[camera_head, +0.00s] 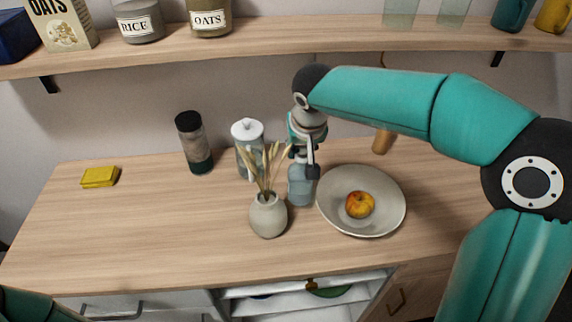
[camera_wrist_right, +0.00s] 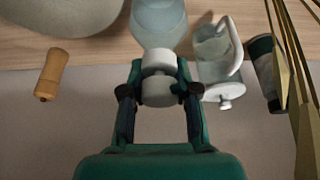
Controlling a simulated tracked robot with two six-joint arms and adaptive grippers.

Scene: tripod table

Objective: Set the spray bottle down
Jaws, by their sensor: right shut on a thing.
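The spray bottle (camera_head: 301,187) has a pale blue, see-through body and stands roughly upright at the middle of the wooden counter, between the vase and the plate. My right gripper (camera_head: 306,165) comes down from above and is shut on its top. In the right wrist view, the fingers (camera_wrist_right: 158,92) close from both sides around the white spray head, with the blue body (camera_wrist_right: 160,22) beyond them. I cannot tell whether the bottle's base touches the counter (camera_head: 150,235). My left gripper is out of view.
A vase with dried stalks (camera_head: 268,216) is close on the left, a plate (camera_head: 335,215) with an apple (camera_head: 359,205) on the right. A white-lidded glass container (camera_head: 248,135) and dark-capped jar (camera_head: 194,145) stand behind. A yellow sponge (camera_head: 100,177) lies left. A shelf (camera_head: 290,38) runs above.

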